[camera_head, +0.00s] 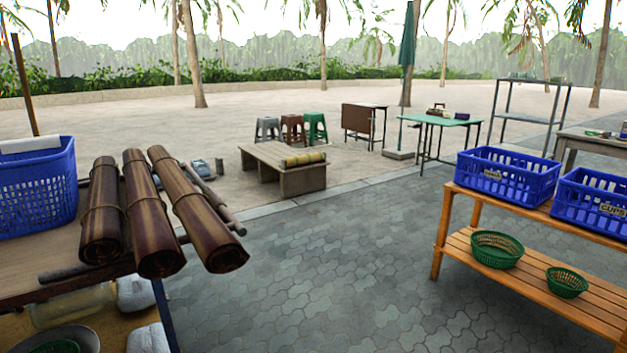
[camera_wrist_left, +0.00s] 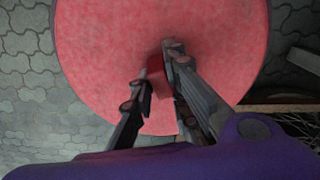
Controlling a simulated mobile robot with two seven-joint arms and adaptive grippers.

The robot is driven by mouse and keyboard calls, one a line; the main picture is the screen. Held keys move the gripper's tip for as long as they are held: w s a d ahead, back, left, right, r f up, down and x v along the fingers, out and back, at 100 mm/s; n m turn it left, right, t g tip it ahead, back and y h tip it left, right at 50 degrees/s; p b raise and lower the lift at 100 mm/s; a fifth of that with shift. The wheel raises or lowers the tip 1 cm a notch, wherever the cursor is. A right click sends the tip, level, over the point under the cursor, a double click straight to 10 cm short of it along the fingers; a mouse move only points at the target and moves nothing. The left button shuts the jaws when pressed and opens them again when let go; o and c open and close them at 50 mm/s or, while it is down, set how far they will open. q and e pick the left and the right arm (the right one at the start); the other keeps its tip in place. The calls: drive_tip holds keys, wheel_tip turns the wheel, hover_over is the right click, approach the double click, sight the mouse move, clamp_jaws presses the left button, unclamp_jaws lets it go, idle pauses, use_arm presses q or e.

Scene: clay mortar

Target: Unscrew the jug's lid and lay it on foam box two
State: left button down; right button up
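My left gripper (camera_wrist_left: 162,68) shows in the left wrist view, pointing over a broad red round surface. Its dark fingers are seen at an angle with their tips near each other; a small dark reddish patch shows by the tips, and I cannot tell whether anything is held. Neither gripper is in the head view. No jug lid or foam box can be made out for certain. A pale see-through container (camera_head: 72,306) lies on the lower level of the left table, with whitish containers (camera_head: 136,292) beside it; I cannot tell whether any is the jug.
The left table carries rolled brown mats (camera_head: 150,215) and a blue crate (camera_head: 38,190). A wooden rack (camera_head: 480,243) at the right bears blue crates (camera_head: 507,176) and green baskets (camera_head: 497,249). Paved floor (camera_head: 320,285) between them is clear. A low bench (camera_head: 285,168) stands farther back.

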use_arm(q)
drive_tip(key=shift+d+f, duration=0.1)
drive_tip(key=shift+r, duration=0.25)
drive_tip(key=shift+w+r+p, duration=0.1)
drive_tip(key=shift+r+p, duration=0.5)
drive_tip(key=shift+r, duration=0.05)
drive_tip(key=shift+r+p, duration=0.5)
drive_tip(key=shift+r, duration=0.3)
drive_tip(key=shift+r+p, duration=0.35)
drive_tip(key=shift+r, duration=0.15)
drive_tip(key=shift+r+p, duration=0.5)
drive_tip(key=shift+r, duration=0.25)
drive_tip(key=shift+r+p, duration=0.65)
drive_tip(key=shift+r, duration=0.35)
drive_tip(key=shift+r+p, duration=0.35)
drive_tip(key=shift+r, duration=0.3)
use_arm(e)
wheel_tip(320, 180, up, 6)
drive_tip(key=w, duration=0.2)
drive_tip(key=shift+w+r+t, duration=0.2)
drive_tip(key=shift+w+t, duration=0.1)
drive_tip(key=shift+w, duration=0.05)
